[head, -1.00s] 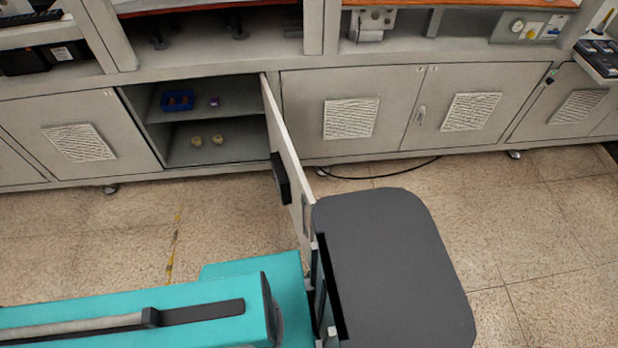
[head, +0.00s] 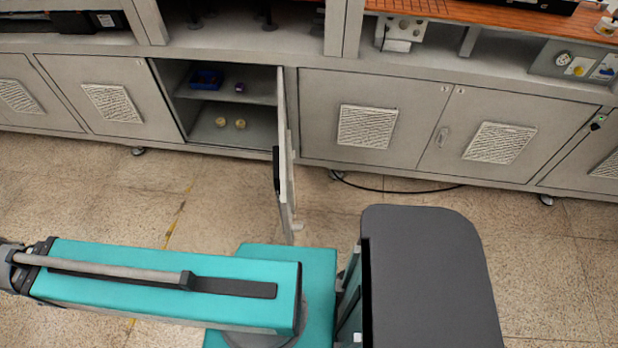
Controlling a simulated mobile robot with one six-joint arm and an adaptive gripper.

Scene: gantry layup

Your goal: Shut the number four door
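One grey cabinet door (head: 285,150) stands open in the head view, hinged at the right side of its opening and swung out into the aisle. I see it almost edge-on, with a dark handle (head: 276,170) on its left face. No number can be read on it, so I cannot confirm it is number four. The open cabinet (head: 200,133) has two shelves, holding a blue bin (head: 206,79), a small purple item (head: 240,87) and two pale yellowish round items (head: 230,123). My teal arm reaches left in the foreground. My gripper is out of view.
Closed doors with white vent panels flank the opening, including one to its right (head: 367,126). A black cable (head: 400,190) lies on the floor along the cabinets at right. The tiled floor (head: 120,190) left of the open door is clear.

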